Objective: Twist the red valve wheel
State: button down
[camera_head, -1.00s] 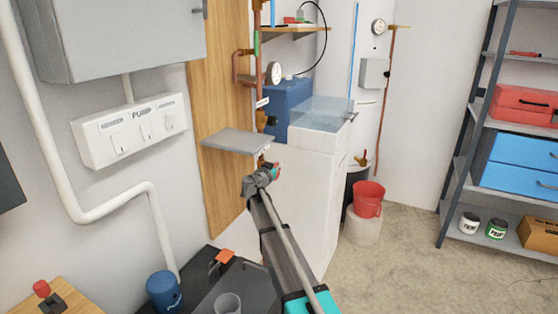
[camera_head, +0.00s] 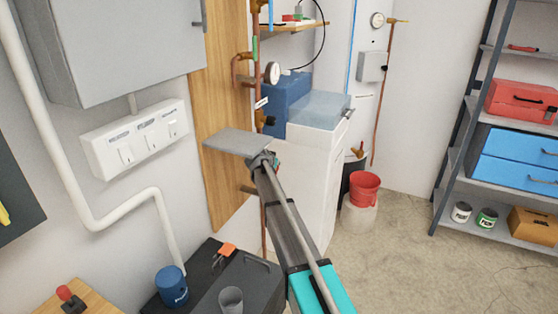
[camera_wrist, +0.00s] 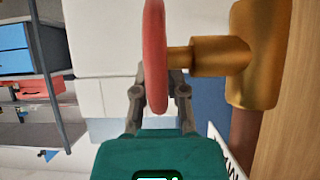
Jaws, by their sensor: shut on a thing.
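The red valve wheel (camera_wrist: 155,55) stands edge-on in the wrist view, upright in the middle. A short brass stem joins it to a brass valve body (camera_wrist: 255,60) on the right, on a copper pipe. My gripper (camera_wrist: 157,85) has one finger on each side of the wheel's rim and is shut on it; the exact contact is partly hidden. In the head view my gripper (camera_head: 264,160) is at the copper pipe, by the right corner of a grey shelf. The wheel is mostly hidden there by my arm.
The small grey shelf (camera_head: 237,142) juts out close to my gripper. A white cabinet (camera_head: 300,185) stands behind, with a clear basin (camera_head: 318,108) on top. A red bucket (camera_head: 365,188) and a shelving rack are to the right, with open floor between.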

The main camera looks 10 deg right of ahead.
jog(key=shift+d, duration=0.1)
dwell(0.4)
jog(key=c, duration=0.7)
grip_release()
